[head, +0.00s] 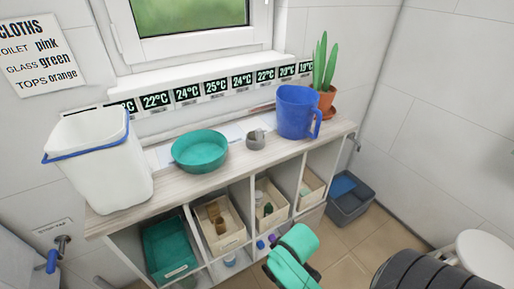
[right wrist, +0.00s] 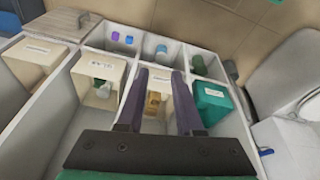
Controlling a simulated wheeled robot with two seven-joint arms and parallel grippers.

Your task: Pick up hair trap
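I cannot single out the hair trap with certainty. A small grey cup-like piece (head: 256,139) stands on the wooden shelf top (head: 225,165), between the teal bowl and the blue jug. Below, a beige box (head: 222,229) holds brown items, which also show in the right wrist view (right wrist: 157,101). My right gripper (right wrist: 161,72) is open and empty, its dark fingers apart above the compartments, with the brown items seen between them. In the head view its teal body (head: 293,256) is in front of the shelf; its fingertips are not clear there. My left gripper is not in view.
A white bin (head: 100,165), teal bowl (head: 200,152), blue jug (head: 297,112) and potted cactus (head: 325,75) stand on the top. Below are a teal box (head: 170,245), another beige box (head: 268,205) and bottles (right wrist: 122,39). A grey crate (head: 350,205) is on the floor.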

